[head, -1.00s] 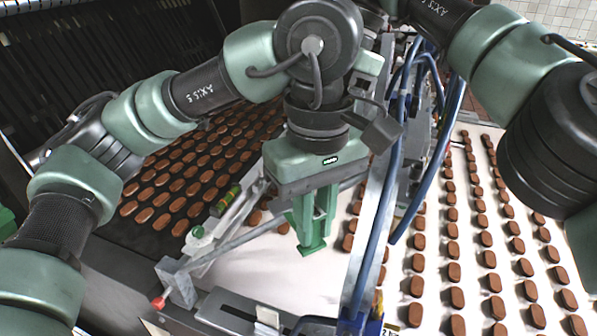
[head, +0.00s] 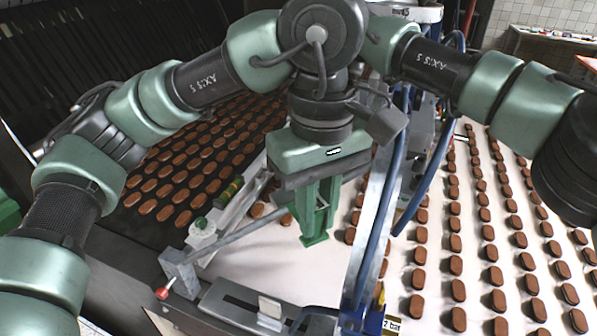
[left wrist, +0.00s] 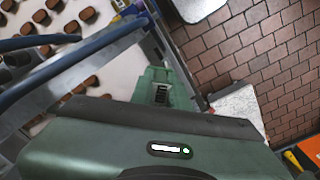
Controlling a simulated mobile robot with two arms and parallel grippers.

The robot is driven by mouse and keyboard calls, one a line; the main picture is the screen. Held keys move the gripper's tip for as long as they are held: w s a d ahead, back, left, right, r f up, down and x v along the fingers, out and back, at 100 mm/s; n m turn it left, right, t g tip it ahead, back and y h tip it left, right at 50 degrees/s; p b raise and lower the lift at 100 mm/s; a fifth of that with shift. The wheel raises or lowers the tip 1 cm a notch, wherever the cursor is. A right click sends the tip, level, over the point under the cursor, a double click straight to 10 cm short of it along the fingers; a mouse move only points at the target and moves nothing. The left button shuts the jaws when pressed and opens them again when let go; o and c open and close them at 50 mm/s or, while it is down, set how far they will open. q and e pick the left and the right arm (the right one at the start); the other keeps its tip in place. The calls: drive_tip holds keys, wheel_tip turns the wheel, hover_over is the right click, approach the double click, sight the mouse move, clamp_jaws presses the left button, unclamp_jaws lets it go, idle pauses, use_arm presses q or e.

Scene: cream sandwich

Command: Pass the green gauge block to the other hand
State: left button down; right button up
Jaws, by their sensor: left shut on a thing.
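My left gripper (head: 316,238) hangs pointing down near the middle of the head view, above the white conveyor belt. Its green fingers are shut on the green gauge block. The block is the same green as the fingers, and I cannot clearly make out its outline between them. In the left wrist view the green fingers (left wrist: 162,92) show beyond the dark edge of the gripper body. My right arm comes in from the right at the top of the head view. Its gripper is hidden behind my left wrist and arm.
Brown cream sandwiches stand in rows on the white belt (head: 440,240) and on the dark belt at left. A metal rail with blue hoses (head: 378,225) rises just right of my left gripper. A lever with a red knob (head: 162,293) is at lower left.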

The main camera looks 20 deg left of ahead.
drive_tip(key=shift+w, duration=0.1)
clamp_jaws()
use_arm(q)
drive_tip(key=c, duration=1.3)
unclamp_jaws()
